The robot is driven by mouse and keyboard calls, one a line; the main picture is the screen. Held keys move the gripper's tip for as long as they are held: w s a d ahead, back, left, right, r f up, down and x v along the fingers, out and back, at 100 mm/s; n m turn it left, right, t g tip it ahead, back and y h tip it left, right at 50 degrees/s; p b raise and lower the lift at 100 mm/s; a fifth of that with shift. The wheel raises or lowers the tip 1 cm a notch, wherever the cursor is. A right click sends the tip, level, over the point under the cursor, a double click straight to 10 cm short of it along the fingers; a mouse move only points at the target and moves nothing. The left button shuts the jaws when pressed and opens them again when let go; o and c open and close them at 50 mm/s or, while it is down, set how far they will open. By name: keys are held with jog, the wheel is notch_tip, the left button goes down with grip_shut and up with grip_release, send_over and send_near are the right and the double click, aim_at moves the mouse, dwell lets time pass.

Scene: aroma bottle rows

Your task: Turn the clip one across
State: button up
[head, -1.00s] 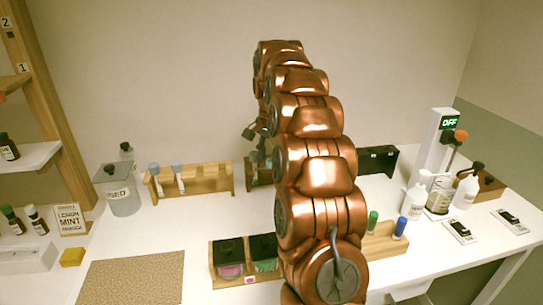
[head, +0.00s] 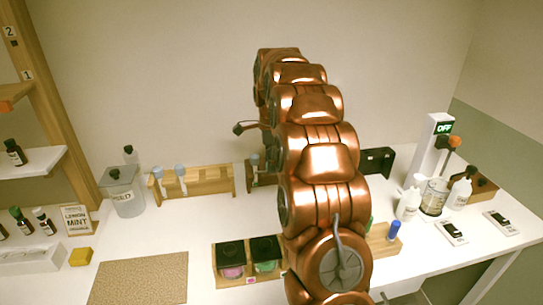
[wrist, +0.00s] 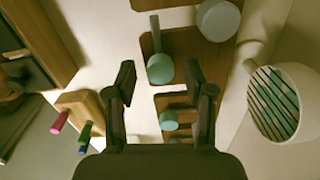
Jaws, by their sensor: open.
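My gripper (wrist: 161,88) is open in the wrist view, with two dark fingers apart and nothing between them. Beyond the fingers is a wooden piece with a teal round end (wrist: 160,69); a second teal end (wrist: 169,120) lies below it, between the fingers as pictured. I cannot tell which item is the clip. In the head view my arm hides most of the gripper; a dark part of it (head: 243,128) shows left of the arm, above the back rack (head: 262,180). That rack is partly hidden.
A wooden rack (head: 212,188) with two droppers stands at back left. Two black-lidded jars (head: 232,258) sit in front. A peg holder (head: 380,243), also in the wrist view (wrist: 80,104), is right of my arm. White bottles (head: 408,205) stand right.

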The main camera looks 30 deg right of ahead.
jog(key=shift+r+m+p, duration=0.1)
jog(key=shift+m+p, duration=0.5)
jog(key=shift+m, duration=0.4)
jog(key=shift+r+b, duration=1.05)
jog(key=shift+r, duration=2.25)
jog(key=shift+a+r, duration=0.1)
jog(key=shift+r, duration=0.4)
jog(key=s+a+f+n, duration=0.2)
jog(key=s+a+n, duration=0.7)
jog(key=s, duration=0.3)
jog(key=s+a+f+n+g+b, duration=0.1)
jog(key=s+a+f+n, duration=0.2)
jog(key=s+a+n, duration=0.6)
jog(key=shift+s+a+f, duration=0.15)
jog(key=shift+s+a, duration=1.2)
jog(key=shift+s, duration=0.1)
jog(key=shift+s, duration=0.1)
